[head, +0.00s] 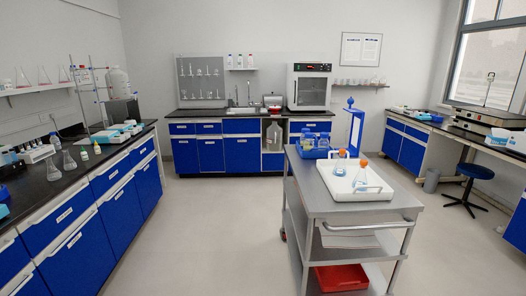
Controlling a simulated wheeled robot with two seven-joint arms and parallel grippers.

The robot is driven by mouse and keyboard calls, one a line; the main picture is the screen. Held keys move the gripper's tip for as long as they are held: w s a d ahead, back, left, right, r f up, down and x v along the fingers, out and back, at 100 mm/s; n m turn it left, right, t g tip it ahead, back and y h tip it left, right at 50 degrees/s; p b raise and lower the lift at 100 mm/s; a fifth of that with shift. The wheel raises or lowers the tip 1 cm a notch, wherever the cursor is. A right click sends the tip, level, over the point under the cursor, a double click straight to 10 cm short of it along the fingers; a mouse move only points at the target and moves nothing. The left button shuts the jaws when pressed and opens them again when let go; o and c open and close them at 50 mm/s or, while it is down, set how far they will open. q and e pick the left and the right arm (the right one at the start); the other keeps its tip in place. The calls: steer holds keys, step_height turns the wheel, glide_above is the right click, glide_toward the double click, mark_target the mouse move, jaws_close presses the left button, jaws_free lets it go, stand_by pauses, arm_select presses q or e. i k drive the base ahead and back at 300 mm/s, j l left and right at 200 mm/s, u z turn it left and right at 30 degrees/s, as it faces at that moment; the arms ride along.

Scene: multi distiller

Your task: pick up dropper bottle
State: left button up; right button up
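No dropper bottle can be made out for certain at this distance. Two small bottles, one pale (84,155) and one yellowish (97,148), stand upright on the left counter (110,146) near its front edge. Neither of my grippers is in view.
Glass flasks (53,170) stand beside the small bottles. The cart stands right of centre, with a red bin (342,277) on its lower shelf. A blue stool (474,171) is at the right. The floor (222,235) between left counter and cart is clear.

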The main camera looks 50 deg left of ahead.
mark_target(84, 153)
steer(key=i+j+u, duration=0.1)
steer(key=j+u, duration=0.3)
steer(key=i+j+u, duration=0.2)
steer(key=j+u, duration=0.25)
steer(key=i+j+u, duration=0.25)
steer(key=j+u, duration=0.15)
steer(key=i+j+u, duration=0.75)
steer(key=i+u, duration=0.7)
steer(key=i, duration=0.15)
steer(key=i+u, duration=0.3)
steer(key=u, duration=0.15)
steer(key=i+l+u, duration=0.25)
steer(key=u, duration=0.2)
steer(key=i+l+u, duration=0.25)
steer(key=u, duration=0.15)
steer(key=i+l+u, duration=0.3)
steer(key=u, duration=0.15)
steer(key=i+l+u, duration=0.2)
steer(key=l+u, duration=0.25)
steer(key=l, duration=0.2)
steer(key=i+l+u, duration=0.1)
steer(key=l+u, duration=0.85)
steer(key=l, duration=0.35)
steer(key=k, duration=0.05)
